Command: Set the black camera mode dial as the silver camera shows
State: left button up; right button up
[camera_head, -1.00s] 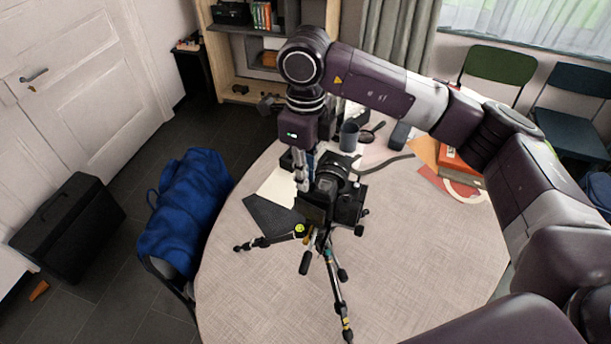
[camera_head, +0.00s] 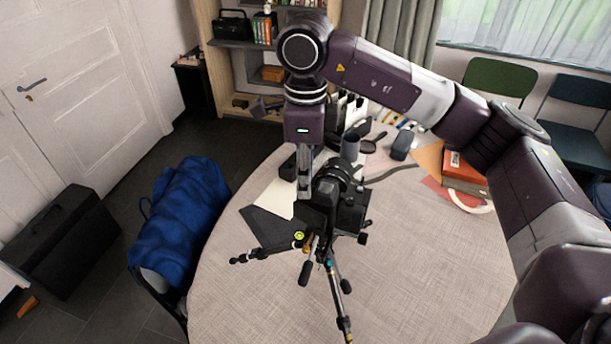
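The black camera (camera_head: 346,208) sits on a small tripod (camera_head: 331,268) on the round table. Its mode dial cannot be made out at this size. My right gripper (camera_head: 304,190) points down at the left side of the black camera, with its fingers close to the camera's top. The fingers look close together, but I cannot tell whether they touch the camera or grip the dial. I cannot make out a silver camera. My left gripper is not in view.
The round table (camera_head: 430,250) is clear at the right front. A dark mug (camera_head: 350,146), a dark case (camera_head: 402,145) and orange-red books (camera_head: 462,170) stand behind. A dark grey sheet (camera_head: 268,228) lies left of the camera.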

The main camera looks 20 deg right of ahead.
notch_tip(320, 180, up, 12)
dwell(0.7)
jog(key=f+m+g, duration=0.1)
jog(key=f+m, duration=0.1)
jog(key=f, duration=0.2)
jog(key=f+m+g+h+p, duration=0.1)
jog(key=f+m, duration=0.1)
jog(key=f, duration=0.2)
jog(key=w+f+m+g+h+p, duration=0.1)
jog(key=f+m, duration=0.1)
jog(key=f, duration=0.2)
jog(key=shift+a+m+g, duration=0.3)
jog(key=shift+m+g, duration=0.1)
jog(key=shift+c, duration=0.7)
